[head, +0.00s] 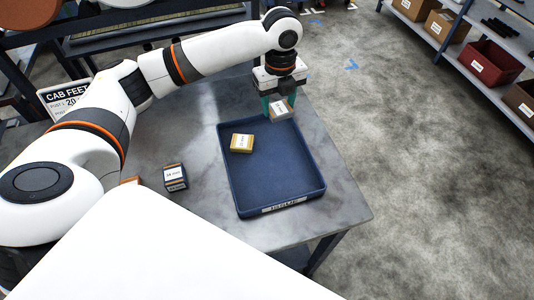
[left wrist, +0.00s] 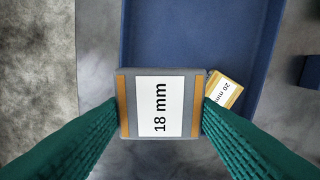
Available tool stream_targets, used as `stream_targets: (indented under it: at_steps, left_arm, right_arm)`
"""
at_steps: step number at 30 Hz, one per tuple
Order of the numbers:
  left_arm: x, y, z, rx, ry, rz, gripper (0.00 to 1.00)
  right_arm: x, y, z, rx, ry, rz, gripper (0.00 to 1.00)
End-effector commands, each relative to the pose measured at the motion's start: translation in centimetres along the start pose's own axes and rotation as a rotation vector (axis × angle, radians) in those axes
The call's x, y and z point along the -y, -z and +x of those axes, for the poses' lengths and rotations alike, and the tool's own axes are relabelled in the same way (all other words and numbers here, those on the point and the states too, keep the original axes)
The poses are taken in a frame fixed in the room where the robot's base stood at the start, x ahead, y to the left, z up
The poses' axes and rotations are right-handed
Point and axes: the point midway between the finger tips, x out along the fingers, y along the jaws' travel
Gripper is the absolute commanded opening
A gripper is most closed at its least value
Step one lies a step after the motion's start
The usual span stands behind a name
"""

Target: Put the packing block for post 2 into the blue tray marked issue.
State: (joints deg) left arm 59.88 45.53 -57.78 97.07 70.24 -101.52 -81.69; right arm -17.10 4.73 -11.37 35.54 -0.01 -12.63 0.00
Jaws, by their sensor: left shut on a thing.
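My left gripper (head: 279,103) is shut on a grey block with orange edges (head: 281,112). In the left wrist view this block (left wrist: 160,103) has a white label reading "18 mm", between the green fingers. It is held up near the far edge of the blue tray (head: 235,185), over a corner of it as the wrist view shows. The tray's front label is too small to read surely. A yellow block (head: 242,143) lies in the tray; its label reads "20 mm" in the left wrist view (left wrist: 224,92). My right gripper is not in view.
A dark block with a white label (head: 175,177) stands on the grey table (head: 205,215) left of the tray. A "CAB FEET" sign (head: 65,97) is partly hidden behind my left arm. A shelf with boxes (head: 480,62) stands at the right across open floor.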

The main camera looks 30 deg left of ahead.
Motion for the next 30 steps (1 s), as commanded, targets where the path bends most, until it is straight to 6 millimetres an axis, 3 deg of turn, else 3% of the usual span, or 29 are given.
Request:
stream_targets:
  at_steps: [5, 24, 30]
  left_arm:
    - [-0.2, 0.6, 0.7, 0.002, 0.001, 0.101, 0.31]
    - [-0.2, 0.5, 9.7, 0.002, 0.002, 0.114, 0.31]
    - [-0.2, 0.6, 10.3, 0.000, -0.001, 0.114, 0.31]
  right_arm:
    - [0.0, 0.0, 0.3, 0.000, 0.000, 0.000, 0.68]
    - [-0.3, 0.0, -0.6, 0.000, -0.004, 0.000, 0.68]
    - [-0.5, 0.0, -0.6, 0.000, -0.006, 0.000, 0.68]
